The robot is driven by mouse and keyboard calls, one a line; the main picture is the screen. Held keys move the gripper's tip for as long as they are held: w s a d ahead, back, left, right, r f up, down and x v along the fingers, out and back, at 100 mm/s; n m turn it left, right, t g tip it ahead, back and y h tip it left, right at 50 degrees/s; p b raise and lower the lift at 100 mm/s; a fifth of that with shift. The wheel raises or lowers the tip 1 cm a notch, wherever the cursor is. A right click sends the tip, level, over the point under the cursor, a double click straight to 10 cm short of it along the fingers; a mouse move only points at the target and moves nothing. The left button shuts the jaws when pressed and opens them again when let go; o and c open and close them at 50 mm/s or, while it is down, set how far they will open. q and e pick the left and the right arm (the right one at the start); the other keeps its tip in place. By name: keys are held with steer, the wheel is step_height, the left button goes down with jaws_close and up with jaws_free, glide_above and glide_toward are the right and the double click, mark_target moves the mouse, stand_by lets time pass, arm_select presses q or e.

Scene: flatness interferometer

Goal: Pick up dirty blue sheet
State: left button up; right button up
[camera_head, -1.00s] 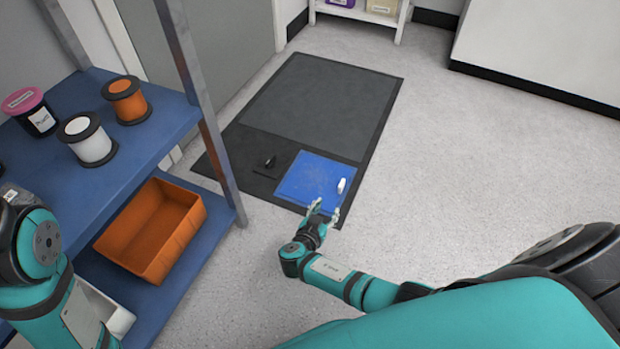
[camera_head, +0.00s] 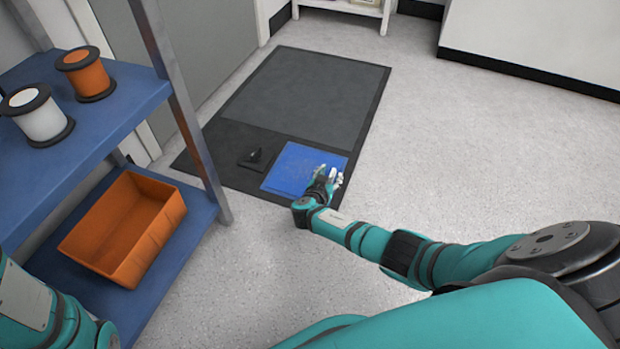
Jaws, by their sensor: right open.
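The blue sheet (camera_head: 292,165) lies flat on the front right part of a dark floor mat (camera_head: 300,95). Its surface looks slightly smudged. My right gripper (camera_head: 330,172) is open over the right side of the sheet and covers part of it. I cannot tell whether its fingers touch the sheet. The white tab seen earlier on the sheet is hidden or merged with the pale fingers. My left arm shows at the lower left, but its gripper is out of view.
A small black handle (camera_head: 255,157) stands on the mat left of the sheet. A blue shelf rack at left holds an orange spool (camera_head: 86,74), a white spool (camera_head: 38,115) and an orange bin (camera_head: 125,228). The floor right of the mat is clear.

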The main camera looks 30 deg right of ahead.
steer(key=shift+x, duration=0.95)
steer(key=shift+s, duration=0.1)
steer(key=shift+c, duration=0.2)
jaws_close()
steer(key=shift+r, duration=0.1)
